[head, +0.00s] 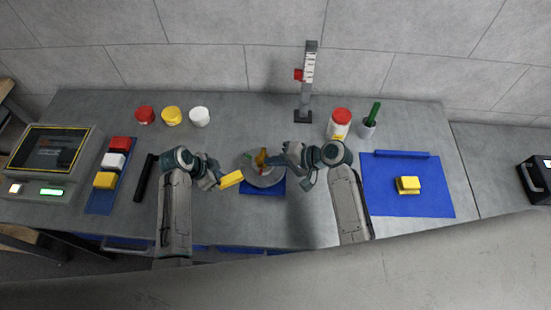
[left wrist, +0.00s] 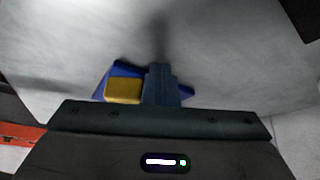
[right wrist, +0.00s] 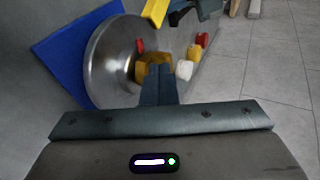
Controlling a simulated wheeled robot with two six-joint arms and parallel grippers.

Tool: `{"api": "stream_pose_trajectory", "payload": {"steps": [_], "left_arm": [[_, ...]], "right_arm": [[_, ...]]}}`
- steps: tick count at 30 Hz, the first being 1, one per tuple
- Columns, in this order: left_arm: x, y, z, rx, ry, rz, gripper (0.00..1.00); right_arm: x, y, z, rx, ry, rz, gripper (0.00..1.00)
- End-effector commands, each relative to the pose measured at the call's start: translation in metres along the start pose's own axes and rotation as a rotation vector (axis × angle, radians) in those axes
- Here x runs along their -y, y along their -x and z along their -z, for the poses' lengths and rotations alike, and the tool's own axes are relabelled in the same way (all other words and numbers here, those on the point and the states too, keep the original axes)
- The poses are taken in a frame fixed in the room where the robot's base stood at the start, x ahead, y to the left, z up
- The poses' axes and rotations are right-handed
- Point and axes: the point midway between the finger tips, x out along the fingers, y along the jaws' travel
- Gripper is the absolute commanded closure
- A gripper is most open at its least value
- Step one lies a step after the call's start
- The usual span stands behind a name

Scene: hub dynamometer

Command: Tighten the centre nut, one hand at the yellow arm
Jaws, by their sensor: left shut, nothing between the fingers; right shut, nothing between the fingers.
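A grey metal disc (head: 266,179) stands mid-table on a blue base (head: 262,189). A golden-yellow centre nut (head: 261,158) sits at its middle; the nut also shows in the right wrist view (right wrist: 152,66). The yellow arm (head: 231,179) sticks out left of the disc. My left gripper (head: 219,181) is shut and empty, close to the yellow arm's outer end; I cannot tell whether they touch. In the left wrist view, a yellow block-like end (left wrist: 123,91) shows beside its fingers. My right gripper (head: 273,160) is shut and empty, with its fingertips at the nut and partly hiding it.
Red (head: 145,115), yellow (head: 171,116) and white (head: 199,117) round pots stand behind. A blue mat (head: 400,200) lies right, a block tray (head: 101,201) left.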

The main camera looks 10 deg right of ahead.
Motion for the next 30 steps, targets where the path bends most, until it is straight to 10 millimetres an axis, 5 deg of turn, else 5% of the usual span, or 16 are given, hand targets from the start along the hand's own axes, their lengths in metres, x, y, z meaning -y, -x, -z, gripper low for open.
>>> {"api": "stream_pose_trajectory", "payload": {"steps": [30], "left_arm": [[-0.0004,-0.0004,-0.0004,0.001,0.000,-0.001,1.00]], "right_arm": [[0.0018,-0.0043,-0.0093,-0.121,-0.074,0.001,1.00]]}}
